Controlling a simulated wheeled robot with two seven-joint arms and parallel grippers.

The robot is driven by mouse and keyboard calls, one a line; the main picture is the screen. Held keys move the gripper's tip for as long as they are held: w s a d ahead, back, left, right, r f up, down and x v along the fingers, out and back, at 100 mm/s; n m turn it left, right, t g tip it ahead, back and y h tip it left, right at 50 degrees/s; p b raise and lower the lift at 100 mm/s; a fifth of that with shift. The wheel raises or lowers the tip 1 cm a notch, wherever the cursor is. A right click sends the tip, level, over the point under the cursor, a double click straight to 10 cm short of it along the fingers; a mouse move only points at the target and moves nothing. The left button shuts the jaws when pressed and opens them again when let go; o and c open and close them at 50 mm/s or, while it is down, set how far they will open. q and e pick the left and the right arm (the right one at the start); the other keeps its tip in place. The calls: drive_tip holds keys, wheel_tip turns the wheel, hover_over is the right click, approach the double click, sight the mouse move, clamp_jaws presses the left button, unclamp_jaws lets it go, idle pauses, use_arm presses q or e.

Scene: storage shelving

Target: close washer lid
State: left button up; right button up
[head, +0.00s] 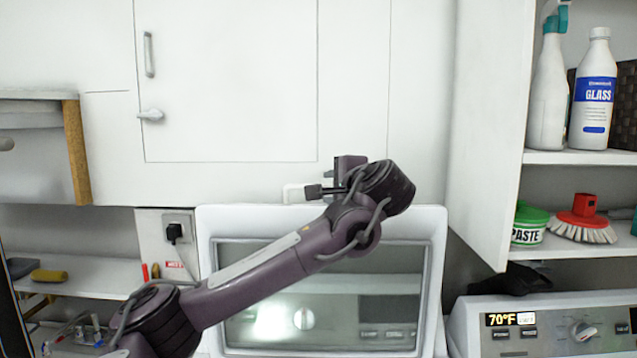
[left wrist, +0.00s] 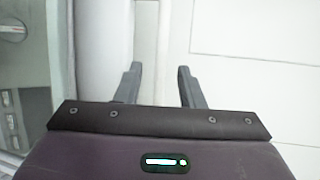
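The washer lid (head: 206,285), a white frame around a grey glass window, stands raised in the middle of the head view. A knob and buttons show in or through its glass. My left arm crosses in front of it, hiding part of it. My left gripper (head: 330,178) is at the lid's top edge; its two dark fingers are spread. In the left wrist view the fingers of the gripper (left wrist: 158,72) are apart, with the white lid edge (left wrist: 98,45) beside the left finger. I cannot tell whether they touch. My right gripper is not in view.
A white wall cabinet (head: 230,80) is behind the lid. At right, an open shelf holds a spray bottle (head: 548,95), a glass-cleaner bottle (head: 595,90), a paste tub (head: 528,224) and a red brush (head: 584,220). Below is a control panel (head: 550,330) reading 70°F. Low shelves (head: 90,275) are at left.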

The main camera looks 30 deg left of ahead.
use_arm(q)
drive_tip(key=p+x, duration=0.2)
drive_tip(key=x, duration=0.3)
drive_tip(key=shift+a, duration=0.1)
drive_tip(key=shift+w+a+f, duration=0.1)
drive_tip(key=shift+w+a, duration=0.1)
drive_tip(key=shift+a, duration=0.05)
drive_tip(key=shift+d, duration=0.1)
drive_tip(key=shift+c, duration=0.6)
clamp_jaws()
